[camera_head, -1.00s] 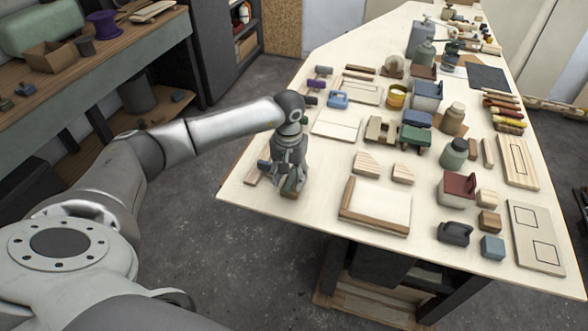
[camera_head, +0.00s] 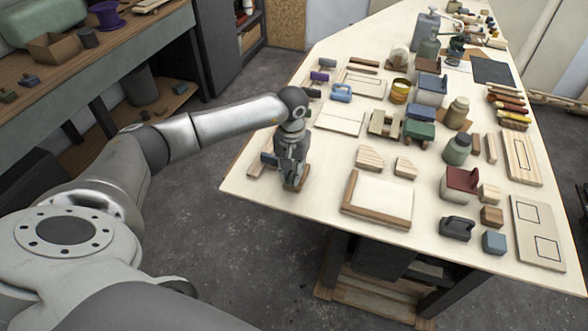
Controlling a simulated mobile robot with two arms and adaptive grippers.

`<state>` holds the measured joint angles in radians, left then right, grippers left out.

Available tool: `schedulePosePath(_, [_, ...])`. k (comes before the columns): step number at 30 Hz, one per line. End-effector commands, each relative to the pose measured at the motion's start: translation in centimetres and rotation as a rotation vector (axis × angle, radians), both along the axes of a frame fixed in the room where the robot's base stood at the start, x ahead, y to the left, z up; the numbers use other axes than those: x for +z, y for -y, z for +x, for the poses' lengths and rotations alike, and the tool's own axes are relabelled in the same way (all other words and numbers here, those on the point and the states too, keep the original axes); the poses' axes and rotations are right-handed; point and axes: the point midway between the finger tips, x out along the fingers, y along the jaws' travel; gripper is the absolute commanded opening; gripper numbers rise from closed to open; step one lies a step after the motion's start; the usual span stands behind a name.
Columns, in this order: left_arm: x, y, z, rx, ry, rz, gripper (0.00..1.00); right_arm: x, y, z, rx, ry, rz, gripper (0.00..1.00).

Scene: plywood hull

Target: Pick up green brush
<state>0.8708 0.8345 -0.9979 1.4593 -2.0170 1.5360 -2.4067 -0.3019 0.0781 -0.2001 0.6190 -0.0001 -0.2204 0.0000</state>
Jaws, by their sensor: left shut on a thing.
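My left gripper (camera_head: 294,180) is at the near left part of the plywood table (camera_head: 318,205), pointing down. Its fingers are shut on a small brush (camera_head: 297,187), of which mostly a brown lower part shows at the tabletop. The fingers hide the rest of it, including most of its green. I cannot tell whether it touches the table. My right gripper is not in view.
A small dark blue object (camera_head: 268,159) and a wooden strip lie just left of the gripper. A wood-edged white tray (camera_head: 378,222) is to the right, with wooden blocks (camera_head: 370,157) behind it. Many tools and containers crowd the table farther right.

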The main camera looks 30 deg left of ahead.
Motion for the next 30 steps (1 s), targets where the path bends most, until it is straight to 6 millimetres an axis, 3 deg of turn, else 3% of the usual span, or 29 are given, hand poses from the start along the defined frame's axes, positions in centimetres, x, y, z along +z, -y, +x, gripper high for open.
schedulePosePath(5, [0.8, -0.1, 0.1, -0.001, 0.004, 0.001, 0.01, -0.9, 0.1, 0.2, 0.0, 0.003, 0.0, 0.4])
schedulePosePath(10, [3.0, 0.2, 0.1, -0.003, 0.007, 0.0, 0.01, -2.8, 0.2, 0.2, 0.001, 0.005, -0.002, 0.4])
schedulePosePath(18, [9.1, 6.0, -1.4, -0.01, 0.008, -0.001, 0.01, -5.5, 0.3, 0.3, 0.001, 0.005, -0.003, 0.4])
schedulePosePath(24, [11.2, 10.4, -2.7, -0.006, 0.004, -0.001, 0.01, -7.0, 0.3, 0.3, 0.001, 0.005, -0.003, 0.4])
schedulePosePath(30, [12.5, 12.8, -3.4, -0.002, 0.002, -0.001, 0.01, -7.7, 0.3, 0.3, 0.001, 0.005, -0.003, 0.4])
